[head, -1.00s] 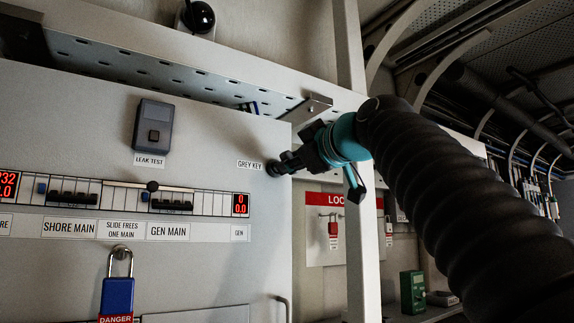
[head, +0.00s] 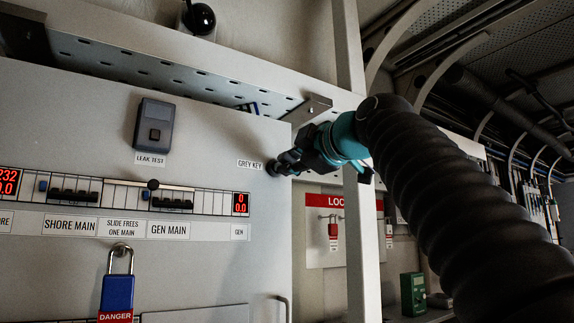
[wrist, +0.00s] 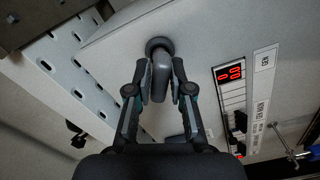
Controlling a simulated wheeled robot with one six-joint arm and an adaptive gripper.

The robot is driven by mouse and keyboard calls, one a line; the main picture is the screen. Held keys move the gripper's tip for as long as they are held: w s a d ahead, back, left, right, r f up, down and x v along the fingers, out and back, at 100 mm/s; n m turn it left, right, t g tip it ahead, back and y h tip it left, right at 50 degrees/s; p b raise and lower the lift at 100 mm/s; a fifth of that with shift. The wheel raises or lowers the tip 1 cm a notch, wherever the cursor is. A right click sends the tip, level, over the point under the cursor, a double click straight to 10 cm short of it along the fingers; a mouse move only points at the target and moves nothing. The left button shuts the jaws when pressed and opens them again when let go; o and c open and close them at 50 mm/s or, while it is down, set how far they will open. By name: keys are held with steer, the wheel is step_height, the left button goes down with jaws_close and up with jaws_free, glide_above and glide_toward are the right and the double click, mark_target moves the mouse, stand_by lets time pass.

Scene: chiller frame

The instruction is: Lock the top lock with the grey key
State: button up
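The grey key (wrist: 161,78) sits in a round dark lock (wrist: 159,46) on the light grey panel, in the wrist view. The lock also shows in the head view (head: 272,168), beside the GREY KEY label (head: 249,164). My gripper (head: 283,163) is at the lock, reaching in from the right. In the wrist view my gripper (wrist: 161,72) has one finger on each side of the key's grey handle, and the pads look closed on it. The key's handle lines up with the fingers. In the head view my fingers mostly hide the key.
A grey LEAK TEST box (head: 154,125) is up and left. A breaker row (head: 130,197) with red displays runs below. A blue padlock (head: 117,292) hangs lower left. A pale upright post (head: 357,200) stands close behind my wrist, and a perforated tray (head: 170,75) runs above.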

stand_by(0.3)
steer(key=shift+n, duration=1.6)
steer(key=shift+o, duration=0.3)
steer(key=shift+n+b, duration=0.3)
steer(key=shift+n, duration=0.5)
steer(key=o, duration=0.9)
steer(key=shift+o, duration=0.2)
steer(key=b+v, duration=0.2)
steer(key=v, duration=0.5)
